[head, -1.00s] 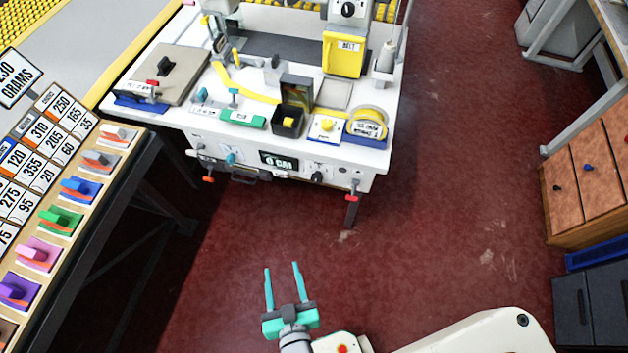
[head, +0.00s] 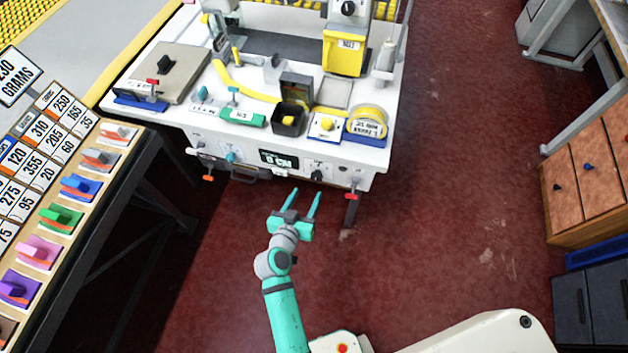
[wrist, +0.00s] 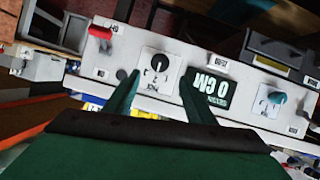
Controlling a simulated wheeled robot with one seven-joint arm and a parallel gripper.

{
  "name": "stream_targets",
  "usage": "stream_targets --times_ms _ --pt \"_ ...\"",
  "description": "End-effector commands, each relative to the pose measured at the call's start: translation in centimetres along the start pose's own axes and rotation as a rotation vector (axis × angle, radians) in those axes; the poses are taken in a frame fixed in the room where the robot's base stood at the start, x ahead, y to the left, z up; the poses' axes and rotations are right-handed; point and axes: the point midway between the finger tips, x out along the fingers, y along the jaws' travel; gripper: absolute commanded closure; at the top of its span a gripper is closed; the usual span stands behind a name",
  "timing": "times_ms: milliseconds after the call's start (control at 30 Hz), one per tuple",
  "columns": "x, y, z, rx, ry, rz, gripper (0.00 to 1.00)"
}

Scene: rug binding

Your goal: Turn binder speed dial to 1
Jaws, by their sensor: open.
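A dial with a small black knob sits on the white front panel of the binder table, right of the "0 CM" display (head: 279,159). The black-knob dial (head: 317,175) shows in the wrist view (wrist: 157,66) on a white plate with small digits, too blurred to read its setting surely. A teal-knob dial (head: 231,156) is left of the display; it also shows in the wrist view (wrist: 277,98). I cannot tell which label names the speed. My gripper (head: 306,192) is open and empty, in front of and apart from the panel; in the wrist view its fingers frame the black-knob dial.
A red-handled lever (head: 352,196) hangs at the panel's right end and a grey drawer handle (head: 248,179) is at the left. The white tabletop (head: 300,142) holds yellow tape, a black bin and a yellow binder box (head: 344,53). A sample rack (head: 50,225) stands left. Red floor is clear right.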

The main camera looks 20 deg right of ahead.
Motion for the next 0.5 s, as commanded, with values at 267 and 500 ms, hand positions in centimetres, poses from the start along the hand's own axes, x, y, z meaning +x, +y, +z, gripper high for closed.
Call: stream_targets --times_ms 267,500 --pt "5.0 0.0 -0.1 0.000 0.000 0.001 0.50" --pt "8.1 0.1 0.0 0.000 0.000 0.001 0.50"
